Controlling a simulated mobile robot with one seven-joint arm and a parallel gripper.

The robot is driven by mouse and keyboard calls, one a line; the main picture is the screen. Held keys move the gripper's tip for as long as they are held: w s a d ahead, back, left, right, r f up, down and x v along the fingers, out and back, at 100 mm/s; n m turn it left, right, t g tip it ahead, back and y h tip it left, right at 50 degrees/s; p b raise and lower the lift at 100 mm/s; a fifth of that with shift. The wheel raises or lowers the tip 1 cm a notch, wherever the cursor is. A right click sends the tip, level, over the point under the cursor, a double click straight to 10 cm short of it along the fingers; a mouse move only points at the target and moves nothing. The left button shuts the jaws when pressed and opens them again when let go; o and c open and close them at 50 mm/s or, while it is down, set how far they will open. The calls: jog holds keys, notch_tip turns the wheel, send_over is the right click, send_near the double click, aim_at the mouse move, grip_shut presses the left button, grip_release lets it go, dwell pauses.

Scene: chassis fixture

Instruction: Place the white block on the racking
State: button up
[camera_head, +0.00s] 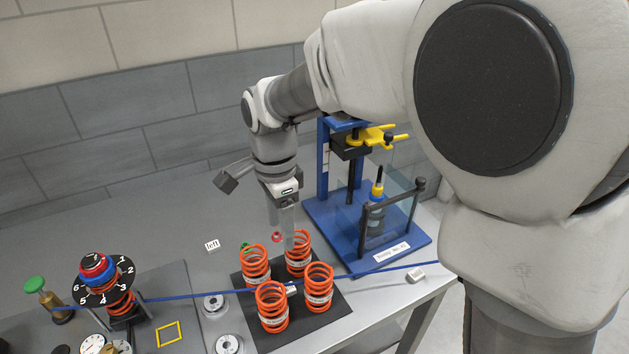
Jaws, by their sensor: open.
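A small white block (416,275) lies on the table near its right edge, in front of the blue stand. A small white tag-like block (212,245) marked "left" lies left of my gripper. I cannot tell for sure which one is the task's white block. My gripper (282,232) is open and points down above the back of the orange springs, apart from both white pieces. Nothing shows between its fingers. No thing is labelled as racking; a blue-framed stand (323,165) with a blue base stands at the right, partly behind my arm.
Several orange springs (271,308) stand upright on a black plate (335,302). A blue cord (205,293) runs across the table in front. A numbered dial (104,285), green-topped knob (35,285), metal rings (213,305) and gauges occupy the left front. The back left is clear.

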jog(key=f, duration=0.1)
jog(key=b, duration=0.1)
send_over(289, 287)
jog(key=f, duration=1.1)
jog(key=shift+a+f, duration=0.35)
jog(key=shift+d+f, duration=0.15)
jog(key=shift+f, duration=1.25)
jog(key=shift+d+f, duration=0.15)
jog(key=shift+f, duration=1.2)
grip_shut()
